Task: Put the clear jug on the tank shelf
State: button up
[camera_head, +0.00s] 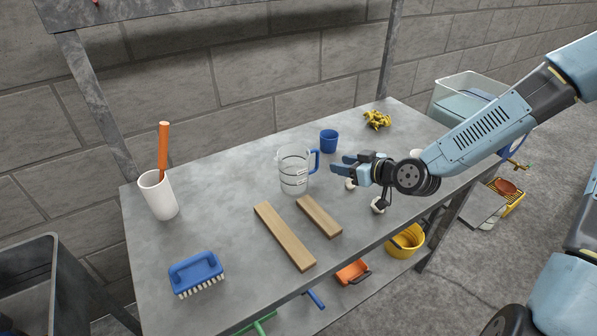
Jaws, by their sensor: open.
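The clear jug (293,172) stands upright on the grey metal bench (215,225), with dark marks on its wall. Its blue handle faces right. My gripper (337,164) is open and empty, just right of the handle, with its blue fingers pointing left toward it. A gap shows between fingertips and handle, though depth is hard to judge. A clear tank (472,82) with bluish contents stands beyond the bench's right end, partly behind my arm. I cannot tell which surface is the tank shelf.
A blue cup (328,141) and yellow object (377,119) stand behind my gripper. Two wooden strips (284,236) (319,216) lie in front of the jug. A white cup (158,195) with an orange stick and a blue brush (196,272) are at left. An upper shelf (130,12) overhangs the back.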

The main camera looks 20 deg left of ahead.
jog(key=x, duration=1.3)
jog(key=shift+w+f, duration=0.15)
grip_shut()
dwell(0.3)
